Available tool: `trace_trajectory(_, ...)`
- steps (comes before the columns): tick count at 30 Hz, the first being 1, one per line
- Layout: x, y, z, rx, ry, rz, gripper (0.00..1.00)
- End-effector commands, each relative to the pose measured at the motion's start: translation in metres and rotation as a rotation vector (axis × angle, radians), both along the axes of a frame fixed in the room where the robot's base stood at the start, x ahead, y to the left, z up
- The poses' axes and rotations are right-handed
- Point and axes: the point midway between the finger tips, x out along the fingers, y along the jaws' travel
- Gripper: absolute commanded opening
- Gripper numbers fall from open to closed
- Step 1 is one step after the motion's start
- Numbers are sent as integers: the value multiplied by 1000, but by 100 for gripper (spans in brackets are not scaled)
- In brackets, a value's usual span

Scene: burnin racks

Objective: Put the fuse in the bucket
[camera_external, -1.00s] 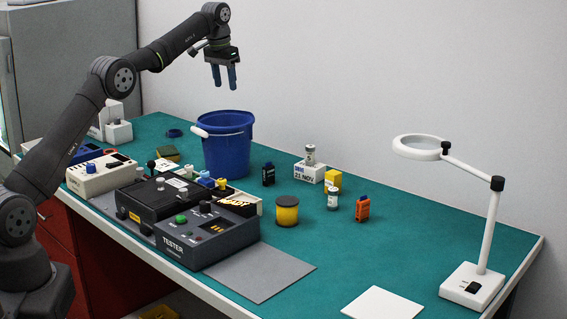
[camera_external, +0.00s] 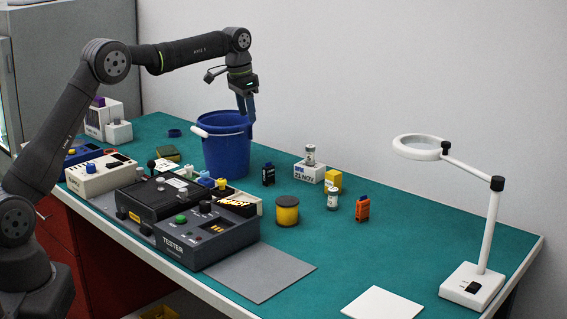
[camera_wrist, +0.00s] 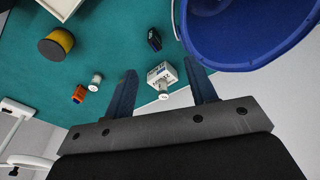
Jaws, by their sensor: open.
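A small pale cylinder with metal-looking ends (camera_external: 310,155), likely the fuse, stands upright on a white block marked "21 NOV" (camera_external: 309,172). It also shows between my fingers in the wrist view (camera_wrist: 164,95), apart from them. A similar capped cylinder (camera_external: 332,199) stands on the mat, and I cannot tell for sure which is the fuse. The blue bucket (camera_external: 226,155) stands upright with its white handle grip at the left; its inside bottom is hidden. My gripper (camera_external: 247,110) is open and empty, pointing down by the bucket's right rim.
The tester (camera_external: 207,235) is at the front left, a magnifier lamp (camera_external: 473,285) at the right. The right-hand mat is mostly clear.

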Motion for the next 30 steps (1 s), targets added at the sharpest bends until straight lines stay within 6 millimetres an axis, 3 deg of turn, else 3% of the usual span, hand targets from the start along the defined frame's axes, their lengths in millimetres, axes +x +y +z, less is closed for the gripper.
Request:
trace_trajectory(15,-78,-11,-44,-1,1,-199,52)
trace_trajectory(30,-158,0,-87,-1,-1,-384,52)
